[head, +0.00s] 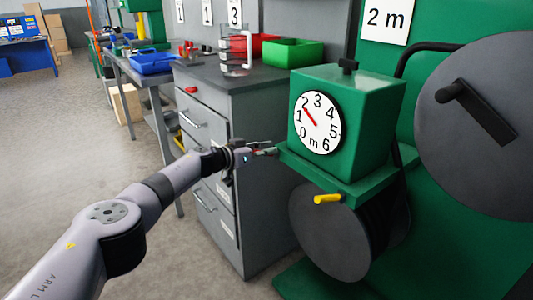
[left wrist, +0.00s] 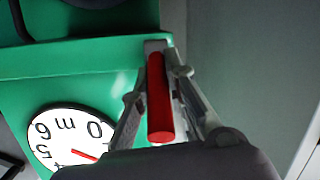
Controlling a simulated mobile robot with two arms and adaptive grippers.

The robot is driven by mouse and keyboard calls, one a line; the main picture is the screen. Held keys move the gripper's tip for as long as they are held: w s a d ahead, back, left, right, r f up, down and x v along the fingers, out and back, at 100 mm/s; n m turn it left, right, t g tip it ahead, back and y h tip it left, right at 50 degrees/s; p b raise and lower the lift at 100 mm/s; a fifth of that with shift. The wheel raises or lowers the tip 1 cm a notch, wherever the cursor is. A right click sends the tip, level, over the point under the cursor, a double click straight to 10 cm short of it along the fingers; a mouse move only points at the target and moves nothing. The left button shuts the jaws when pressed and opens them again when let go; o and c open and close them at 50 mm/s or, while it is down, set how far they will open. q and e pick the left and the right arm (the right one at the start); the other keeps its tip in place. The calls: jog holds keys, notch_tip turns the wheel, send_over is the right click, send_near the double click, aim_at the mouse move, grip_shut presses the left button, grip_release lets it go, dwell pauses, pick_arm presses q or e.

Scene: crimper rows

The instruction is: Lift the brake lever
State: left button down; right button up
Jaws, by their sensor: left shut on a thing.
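The brake lever (left wrist: 159,100) shows in the left wrist view as a red rod on a grey mount, at the edge of a green plate. My left gripper (head: 264,151) is shut on this red rod, with a finger on each side of it. In the head view the gripper is at the left edge of the green machine (head: 358,110), and it mostly hides the lever. The machine's front has a white dial (head: 315,122) marked in metres, its red needle pointing near 2. My right gripper is not in view.
A grey reel with a yellow handle (head: 327,199) sits below the green box. A large grey disc with a black crank (head: 470,110) is at the right. A grey drawer cabinet (head: 222,100) stands close behind the gripper. The floor at the left is clear.

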pick_arm(q)
jog(key=shift+s+d+f, duration=0.2)
jog(key=shift+d, duration=0.1)
jog(key=c, duration=1.6)
grip_release()
jog(key=shift+w+r, duration=0.1)
jog(key=shift+r, duration=0.05)
jog(key=shift+a, duration=0.15)
jog(key=shift+a+r, duration=0.1)
jog(key=shift+a, duration=0.15)
jog(key=shift+s+a+r, duration=0.1)
jog(key=shift+s+a, duration=0.2)
jog(key=shift+a, duration=0.3)
jog(key=v, duration=1)
jog(key=shift+s, duration=0.25)
